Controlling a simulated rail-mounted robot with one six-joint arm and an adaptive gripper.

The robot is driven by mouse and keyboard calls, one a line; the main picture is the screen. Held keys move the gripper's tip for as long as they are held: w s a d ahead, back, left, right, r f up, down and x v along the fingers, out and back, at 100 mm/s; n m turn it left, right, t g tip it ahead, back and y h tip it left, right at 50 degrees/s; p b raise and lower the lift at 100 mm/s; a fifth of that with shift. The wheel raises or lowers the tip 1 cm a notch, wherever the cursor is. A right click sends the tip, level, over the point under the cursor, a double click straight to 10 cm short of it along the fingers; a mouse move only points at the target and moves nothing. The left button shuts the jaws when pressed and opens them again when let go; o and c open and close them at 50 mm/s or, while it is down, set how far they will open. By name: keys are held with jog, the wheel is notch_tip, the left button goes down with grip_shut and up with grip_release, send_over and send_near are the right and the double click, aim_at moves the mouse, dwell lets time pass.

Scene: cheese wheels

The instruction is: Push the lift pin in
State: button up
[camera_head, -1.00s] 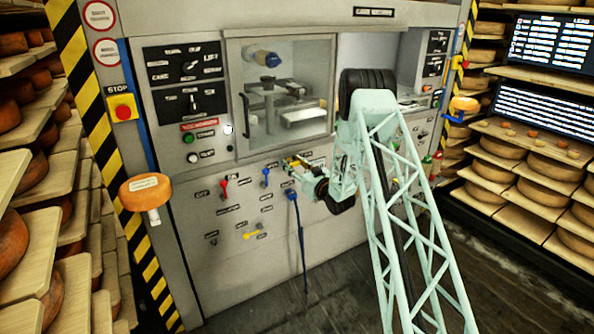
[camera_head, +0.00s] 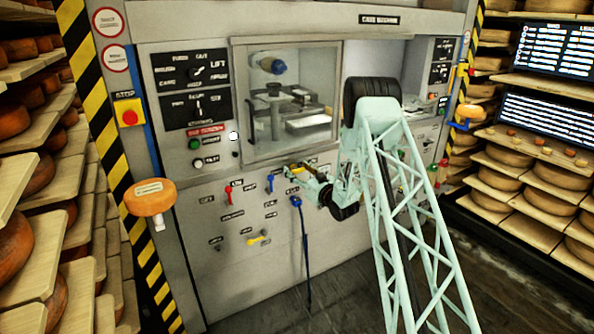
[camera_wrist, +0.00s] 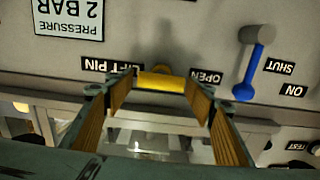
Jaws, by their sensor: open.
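My gripper (camera_wrist: 159,93) is open, with one tan-padded finger on each side of the yellow part. I cannot tell whether the fingers touch it. In the head view my gripper (camera_head: 296,170) is close to the panel below the window, and the arm hides part of that area.
A blue lever (camera_wrist: 249,78) is right of the gripper in the wrist view. The head view shows a red lever (camera_head: 229,194), a yellow lever (camera_head: 258,239) and a hanging blue cable (camera_head: 304,250). Cheese shelves flank the machine.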

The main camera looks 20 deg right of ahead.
jog(key=s+d, duration=0.1)
jog(key=s, duration=1)
jog(key=shift+s+d, duration=0.15)
jog(key=shift+s, duration=0.25)
dwell(0.3)
jog(key=a+r+g+h, duration=0.1)
jog(key=a+r+g, duration=0.15)
jog(key=r, duration=0.75)
jog(key=s+a+r+g+h, duration=0.1)
jog(key=s+a+r+g, duration=0.1)
jog(key=s+a+r, duration=0.5)
jog(key=s+a+r+g+h, duration=0.2)
jog(key=s+a+r+g, duration=0.1)
jog(key=s+r, duration=0.7)
jog(key=s+a+r+g, duration=0.1)
jog(key=s+a, duration=0.4)
jog(key=s, duration=1.2)
jog(key=s+a+r+g+y, duration=0.1)
jog(key=s+a, duration=0.5)
jog(key=s, duration=1.1)
jog(key=s+a+r+m+g+y, duration=0.1)
jog(key=s+a+g, duration=0.3)
jog(key=s, duration=1.4)
jog(key=shift+a+r, duration=0.8)
jog(key=shift+a, duration=0.3)
jog(key=shift+g, duration=0.25)
